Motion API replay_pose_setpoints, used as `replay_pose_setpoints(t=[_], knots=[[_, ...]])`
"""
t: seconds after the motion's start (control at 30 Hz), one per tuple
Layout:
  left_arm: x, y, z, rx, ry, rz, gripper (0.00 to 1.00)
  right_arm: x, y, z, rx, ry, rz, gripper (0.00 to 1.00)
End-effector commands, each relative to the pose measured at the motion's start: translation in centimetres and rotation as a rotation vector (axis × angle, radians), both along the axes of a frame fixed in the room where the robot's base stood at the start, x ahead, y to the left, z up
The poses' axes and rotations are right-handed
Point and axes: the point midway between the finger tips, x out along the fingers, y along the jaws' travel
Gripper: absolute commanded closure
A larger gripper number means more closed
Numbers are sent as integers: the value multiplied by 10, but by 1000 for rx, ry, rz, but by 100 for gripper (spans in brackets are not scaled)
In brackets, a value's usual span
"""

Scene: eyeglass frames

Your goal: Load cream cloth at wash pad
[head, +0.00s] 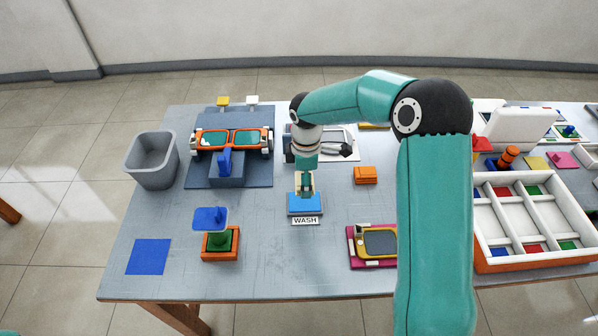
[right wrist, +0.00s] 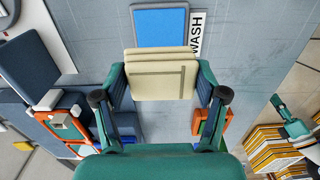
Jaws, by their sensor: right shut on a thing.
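The cream cloth (right wrist: 160,80) is a folded stack with a darker line on its face, held between the fingers of my right gripper (right wrist: 160,98). In the head view my right gripper (head: 306,184) points down at the blue wash pad (head: 305,203), behind the WASH label (head: 305,221). In the right wrist view the blue pad (right wrist: 160,27) lies just beyond the cloth's far edge. The cloth overlaps the pad's near edge in that picture. I cannot tell whether it touches the pad.
Orange eyeglass frames (head: 232,138) sit on a dark blue fixture left of the pad. A grey bin (head: 150,162) stands at far left. Orange blocks (head: 365,175) and a magenta tray (head: 357,260) lie to the right. A white compartment tray (head: 535,262) is at far right.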

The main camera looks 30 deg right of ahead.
Motion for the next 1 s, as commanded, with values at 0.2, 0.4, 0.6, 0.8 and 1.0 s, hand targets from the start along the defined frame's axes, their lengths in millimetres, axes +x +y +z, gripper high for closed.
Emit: replay_pose_setpoints(t=[0.2, 0.4, 0.6, 0.8, 1.0], knots=[[-1, 0, -13, 0, 1, 0, 60, 1, 1, -17, 0, 0, 2, 56], [0, 0, -28, 0, 1, 0, 60, 1, 0, -37, 1, 1, 1, 56], [0, 0, -40, 0, 0, 0, 60, -1, -1, -54, 0, 0, -3, 56], [0, 0, -43, 0, 0, 0, 60, -1, -2, -59, 0, 0, -5, 56], [0, 0, -43, 0, 0, 0, 60, -1, -2, -58, 0, 0, -5, 56]])
